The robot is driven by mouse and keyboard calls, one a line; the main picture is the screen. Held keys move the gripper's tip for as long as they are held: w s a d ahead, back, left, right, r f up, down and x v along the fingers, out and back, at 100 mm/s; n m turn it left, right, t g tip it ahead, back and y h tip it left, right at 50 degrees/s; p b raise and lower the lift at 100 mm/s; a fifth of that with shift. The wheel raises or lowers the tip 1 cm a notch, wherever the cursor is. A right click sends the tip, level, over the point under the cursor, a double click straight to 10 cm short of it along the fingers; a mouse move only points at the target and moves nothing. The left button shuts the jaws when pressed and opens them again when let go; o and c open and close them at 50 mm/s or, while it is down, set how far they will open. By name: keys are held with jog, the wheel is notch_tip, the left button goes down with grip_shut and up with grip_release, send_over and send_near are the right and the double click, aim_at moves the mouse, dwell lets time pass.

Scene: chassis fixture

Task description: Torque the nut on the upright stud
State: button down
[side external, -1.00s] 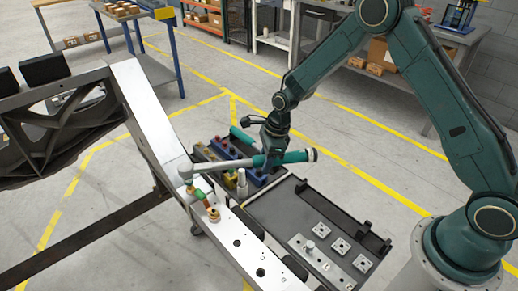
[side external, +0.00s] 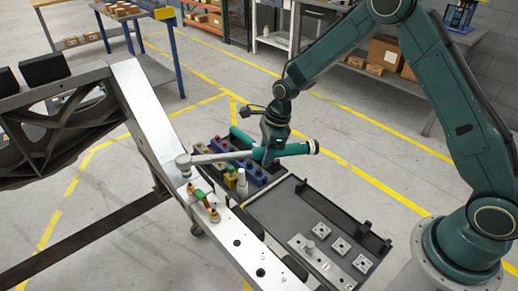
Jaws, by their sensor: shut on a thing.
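My gripper (side external: 268,158) is shut on the teal handle of a long torque wrench (side external: 225,156). The wrench lies nearly level, its grey head (side external: 183,160) at the left end, over the bright metal chassis rail (side external: 240,228). Below the head, on the rail, is a small brass-and-red fitting (side external: 191,188), with a gap visible between them. A second brass-coloured fitting (side external: 213,213) stands nearer, with a green part (side external: 202,196) between the two. The stud's nut is too small to tell apart from these fittings.
A dark tray (side external: 290,215) with square plates (side external: 340,246) lies right of the rail. The dark chassis frame (side external: 60,125) fills the left.

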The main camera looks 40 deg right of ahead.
jog(key=shift+w+r, duration=0.1)
jog(key=shift+r, duration=1.15)
